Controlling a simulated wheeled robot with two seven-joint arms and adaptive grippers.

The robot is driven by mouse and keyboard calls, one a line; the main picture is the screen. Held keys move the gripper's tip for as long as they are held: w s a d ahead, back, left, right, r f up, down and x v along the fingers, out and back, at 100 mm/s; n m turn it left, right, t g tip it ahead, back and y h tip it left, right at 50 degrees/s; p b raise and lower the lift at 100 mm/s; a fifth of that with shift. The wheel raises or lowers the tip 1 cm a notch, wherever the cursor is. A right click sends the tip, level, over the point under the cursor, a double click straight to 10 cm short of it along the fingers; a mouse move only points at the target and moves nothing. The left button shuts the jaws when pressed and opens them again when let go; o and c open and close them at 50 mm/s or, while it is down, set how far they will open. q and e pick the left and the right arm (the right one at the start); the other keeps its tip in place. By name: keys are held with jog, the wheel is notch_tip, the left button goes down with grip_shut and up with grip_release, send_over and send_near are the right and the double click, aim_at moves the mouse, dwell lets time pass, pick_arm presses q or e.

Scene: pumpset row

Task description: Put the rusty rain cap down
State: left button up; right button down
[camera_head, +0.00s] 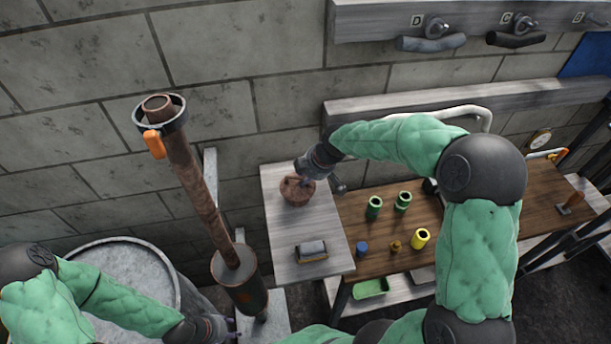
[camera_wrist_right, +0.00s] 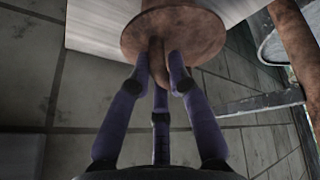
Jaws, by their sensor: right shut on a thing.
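The rusty rain cap (camera_head: 296,192) is a round brown disc over the far part of a grey wooden board (camera_head: 280,232). My right gripper (camera_head: 304,180) is shut on it from the back right side. In the right wrist view, the purple fingers (camera_wrist_right: 158,62) close around the stem of the rain cap (camera_wrist_right: 195,35), with the disc beyond them. The cap is at or just above the board; I cannot tell whether it touches. My left gripper (camera_head: 232,333) is at the bottom edge, near the pipe's base, and its fingers are too cut off to read.
A rusty upright pipe (camera_head: 195,175) with a clamp ring stands left of the board. A small grey roller-like block (camera_head: 312,248) lies on the board's near part. A brown bench (camera_head: 385,255) with green, yellow and blue cylinders is at right. A drum (camera_head: 110,262) stands at lower left.

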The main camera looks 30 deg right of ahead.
jog(key=shift+r, duration=0.1)
jog(key=c, duration=1.2)
grip_release()
jog(key=shift+f, duration=0.2)
jog(key=shift+o, duration=0.2)
jog(key=shift+r, duration=0.1)
jog(key=shift+r, duration=0.15)
jog(key=v, duration=1.2)
jog(key=shift+s, duration=0.1)
